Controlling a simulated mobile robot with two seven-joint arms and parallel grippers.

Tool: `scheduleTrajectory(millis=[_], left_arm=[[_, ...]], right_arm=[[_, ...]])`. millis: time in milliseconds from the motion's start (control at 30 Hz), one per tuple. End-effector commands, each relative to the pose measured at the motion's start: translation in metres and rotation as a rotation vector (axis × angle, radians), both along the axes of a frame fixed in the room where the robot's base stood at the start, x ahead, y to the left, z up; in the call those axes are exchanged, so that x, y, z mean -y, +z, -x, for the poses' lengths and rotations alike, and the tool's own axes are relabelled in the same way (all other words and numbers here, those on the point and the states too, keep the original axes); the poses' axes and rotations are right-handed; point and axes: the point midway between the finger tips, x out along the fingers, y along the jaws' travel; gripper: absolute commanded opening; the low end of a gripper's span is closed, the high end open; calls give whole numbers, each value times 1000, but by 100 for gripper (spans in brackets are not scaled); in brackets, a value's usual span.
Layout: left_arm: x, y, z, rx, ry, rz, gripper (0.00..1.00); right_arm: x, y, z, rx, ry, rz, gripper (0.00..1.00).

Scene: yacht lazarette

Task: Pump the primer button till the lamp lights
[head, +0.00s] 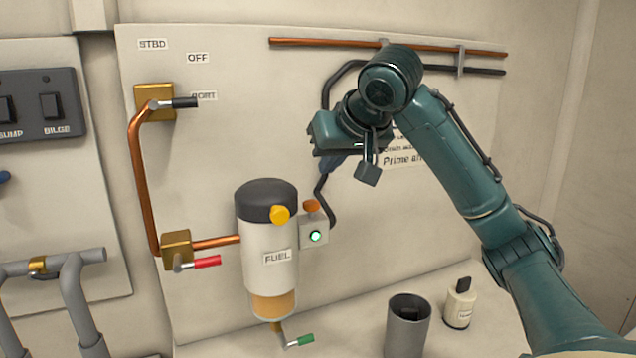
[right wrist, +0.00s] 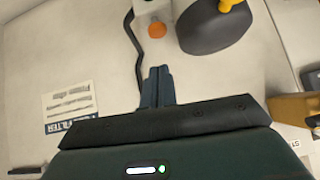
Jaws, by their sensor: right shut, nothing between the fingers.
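The fuel filter (head: 268,245) is a white cylinder with a black cap, fixed to the panel. A round yellow button (head: 280,214) sits on the front of its cap; the right wrist view also shows the yellow button (right wrist: 229,4) at its top edge. Beside the filter, a small pale box carries the lamp (head: 316,236), which glows green-white. An orange knob (head: 312,206) tops that box. The labels do not show which is the primer button. My right gripper (right wrist: 157,70) is shut and empty, above and apart from the box and filter. My left gripper is not in view.
Copper pipe and valves with black (head: 185,103), red (head: 207,261) and green (head: 300,340) handles surround the filter. A grey cup (head: 408,328) and a small bottle (head: 459,304) stand on the ledge. A black hose (head: 325,92) runs behind my right gripper.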

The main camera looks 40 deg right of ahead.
Motion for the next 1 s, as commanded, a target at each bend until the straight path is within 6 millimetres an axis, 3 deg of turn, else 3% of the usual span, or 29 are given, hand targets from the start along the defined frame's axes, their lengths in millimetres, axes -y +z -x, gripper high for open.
scheduleTrajectory(millis=[100,300,1000], left_arm=[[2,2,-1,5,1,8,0],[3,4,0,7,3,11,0],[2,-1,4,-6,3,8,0]], right_arm=[[-3,15,14,5,2,1,0],[-5,25,25,2,1,1,0],[-5,26,26,2,1,0,0]])
